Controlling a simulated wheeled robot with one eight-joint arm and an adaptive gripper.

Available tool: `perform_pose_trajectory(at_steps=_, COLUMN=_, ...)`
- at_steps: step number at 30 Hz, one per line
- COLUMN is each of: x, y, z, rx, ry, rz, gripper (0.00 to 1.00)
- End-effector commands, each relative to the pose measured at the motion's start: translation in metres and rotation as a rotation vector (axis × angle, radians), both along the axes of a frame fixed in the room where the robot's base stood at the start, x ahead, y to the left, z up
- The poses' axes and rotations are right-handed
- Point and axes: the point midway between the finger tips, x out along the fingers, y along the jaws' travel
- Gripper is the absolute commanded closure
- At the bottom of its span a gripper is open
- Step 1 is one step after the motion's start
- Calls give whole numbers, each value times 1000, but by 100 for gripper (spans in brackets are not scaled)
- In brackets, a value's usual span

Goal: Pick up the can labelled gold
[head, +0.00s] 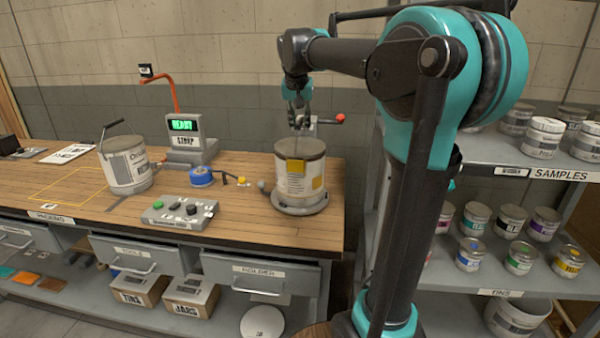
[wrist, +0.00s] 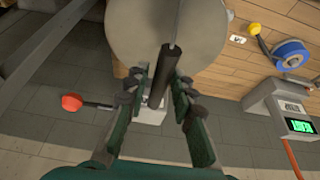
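A large pale can (head: 299,178) with a grey lid and a gold-yellow patch stands upright on a round grey plate at the bench's right end. Its label text is too small to read. In the wrist view the lid (wrist: 140,25) fills the top. The can's wire handle stands raised, with a dark grip (wrist: 160,75). My gripper (head: 298,118) is above the can, pointing down. In the wrist view my gripper (wrist: 161,82) has one finger on each side of the dark grip, with narrow gaps showing; it looks open around it.
Another white can (head: 125,165) with a raised handle stands at left. A grey button box (head: 180,214), a blue tape roll (head: 201,176) and a scale with a green display (head: 183,126) are nearby. A red-knobbed lever (head: 339,118) is behind the can. Shelves of tins (head: 513,221) stand at right.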

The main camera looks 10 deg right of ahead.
Motion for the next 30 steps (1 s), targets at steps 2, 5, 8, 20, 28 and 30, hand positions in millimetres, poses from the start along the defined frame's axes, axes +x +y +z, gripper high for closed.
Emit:
perform_pose_trajectory(at_steps=2, x=0, y=0, z=0, rx=0, ry=0, rz=0, gripper=89)
perform_pose_trajectory(at_steps=5, x=0, y=0, z=0, rx=0, ry=0, rz=0, gripper=100)
perform_pose_trajectory(at_steps=8, x=0, y=0, z=0, rx=0, ry=0, rz=0, gripper=100)
perform_pose_trajectory(at_steps=20, x=0, y=0, z=0, rx=0, ry=0, rz=0, gripper=100)
perform_pose_trajectory(at_steps=28, x=0, y=0, z=9, rx=0, ry=0, rz=0, gripper=100)
perform_pose_trajectory(at_steps=30, x=0, y=0, z=16, rx=0, ry=0, rz=0, gripper=100)
